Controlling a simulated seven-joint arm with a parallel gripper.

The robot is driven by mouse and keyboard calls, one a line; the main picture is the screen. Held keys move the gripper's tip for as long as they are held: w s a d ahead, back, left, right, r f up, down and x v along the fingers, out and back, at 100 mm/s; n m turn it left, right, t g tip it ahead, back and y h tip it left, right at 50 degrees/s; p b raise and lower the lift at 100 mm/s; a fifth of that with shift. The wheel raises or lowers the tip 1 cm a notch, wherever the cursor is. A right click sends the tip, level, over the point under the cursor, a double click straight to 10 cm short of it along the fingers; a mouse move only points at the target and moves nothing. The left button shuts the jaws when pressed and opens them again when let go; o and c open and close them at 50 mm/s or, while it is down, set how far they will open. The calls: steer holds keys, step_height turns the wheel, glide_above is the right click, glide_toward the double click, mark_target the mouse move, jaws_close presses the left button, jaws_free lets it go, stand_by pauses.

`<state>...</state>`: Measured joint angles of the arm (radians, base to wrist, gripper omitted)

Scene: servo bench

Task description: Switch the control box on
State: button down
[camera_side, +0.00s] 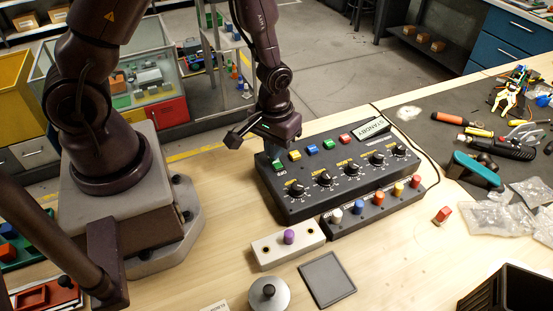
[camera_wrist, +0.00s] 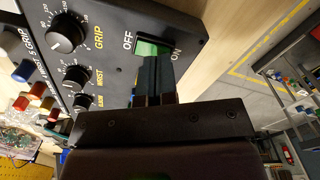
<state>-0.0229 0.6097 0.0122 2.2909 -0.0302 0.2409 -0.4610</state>
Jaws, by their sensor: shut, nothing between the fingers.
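The black control box (camera_side: 300,208) stands on the wooden bench, with knobs, coloured buttons and a small display (camera_side: 371,128) that reads STANDBY. My gripper (camera_side: 274,155) is over that corner. In the wrist view its dark fingers (camera_wrist: 153,62) are together and empty, with the tips overlapping the switch's lower edge. I cannot tell whether they touch it. The fingers hide part of the switch.
A strip of coloured knobs (camera_side: 375,206) lies along the box's front. A pale block with a purple button (camera_side: 289,237), a round knob (camera_side: 269,293) and a dark square plate (camera_side: 327,279) are in front. Tools and bags lie right on a dark mat (camera_side: 430,110).

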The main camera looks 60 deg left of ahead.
steer(key=shift+f, duration=0.55)
steer(key=shift+r, duration=3.55)
steer(key=shift+s, duration=0.15)
steer(key=s+m+g, duration=0.1)
steer(key=s, duration=0.1)
step_height(320, 180, up, 12)
steer(key=r+m+t, duration=0.1)
steer(key=m+t, duration=0.1)
steer(key=m, duration=0.2)
glide_above(267, 165)
steer(key=s, duration=0.3)
steer(key=s+r+m+t, duration=0.1)
steer(key=s+r+t, duration=0.3)
steer(key=r, duration=0.5)
steer(key=shift+s+d+r+t, duration=0.3)
steer(key=shift+s+d+r, duration=0.05)
steer(key=shift+s+d, duration=0.1)
